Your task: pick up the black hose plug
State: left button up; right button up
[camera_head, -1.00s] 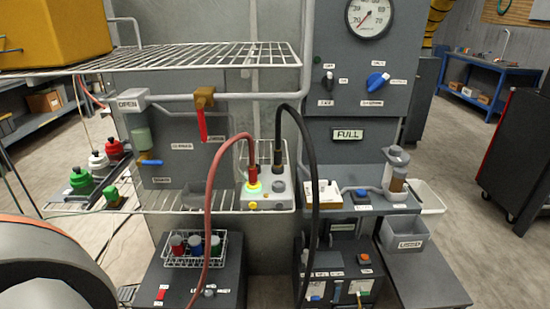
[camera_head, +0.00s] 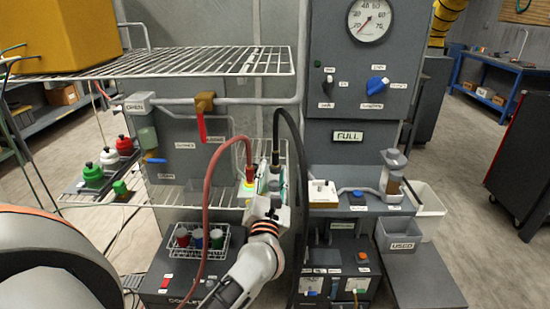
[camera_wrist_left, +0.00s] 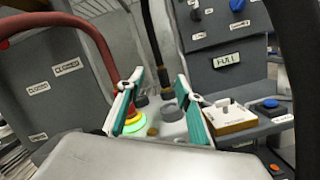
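The black hose (camera_head: 299,165) arches down to its plug (camera_head: 276,157), which stands upright at the back of the light grey socket box. My left gripper (camera_head: 272,180) is in front of the box, and its arm comes up from below. In the left wrist view the two green-padded fingers (camera_wrist_left: 160,78) are spread wide. The black plug (camera_wrist_left: 165,84) shows between them, towards the fingertips, with no visible contact. I cannot tell how far beyond the tips it is. The gripper and wrist hide most of the box in the head view. My right gripper is out of view.
The red hose (camera_head: 208,200) ends in a red plug (camera_wrist_left: 131,112) on a glowing yellow-green ring, close beside the left-hand finger. A white switch box (camera_wrist_left: 228,117) lies to the right. A wire shelf (camera_head: 200,60) hangs above, and a wire basket (camera_head: 182,250) with canisters stands below.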

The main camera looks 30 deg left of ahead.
aim_at(275, 158)
pick_arm(q)
jog(key=n, duration=0.1)
jog(key=w+a+n+g, duration=0.1)
jog(key=n, duration=0.1)
jog(key=w+n, duration=0.1)
jog(key=shift+a+r+n+g, duration=0.15)
jog(key=shift+a+n+g, duration=0.15)
jog(key=shift+n+g, duration=0.1)
jog(key=shift+w+a+f+n+g, duration=0.1)
jog(key=shift+w+f+n+g, duration=0.3)
jog(key=shift+n, duration=0.4)
jog(key=shift+w+a, duration=0.15)
jog(key=x, duration=0.5)
jog(key=p+x, duration=0.1)
jog(key=x, duration=0.1)
jog(key=shift+w+d+f, duration=0.2)
jog(key=shift+w+f, duration=0.05)
jog(key=shift+w, duration=0.1)
grip_shut()
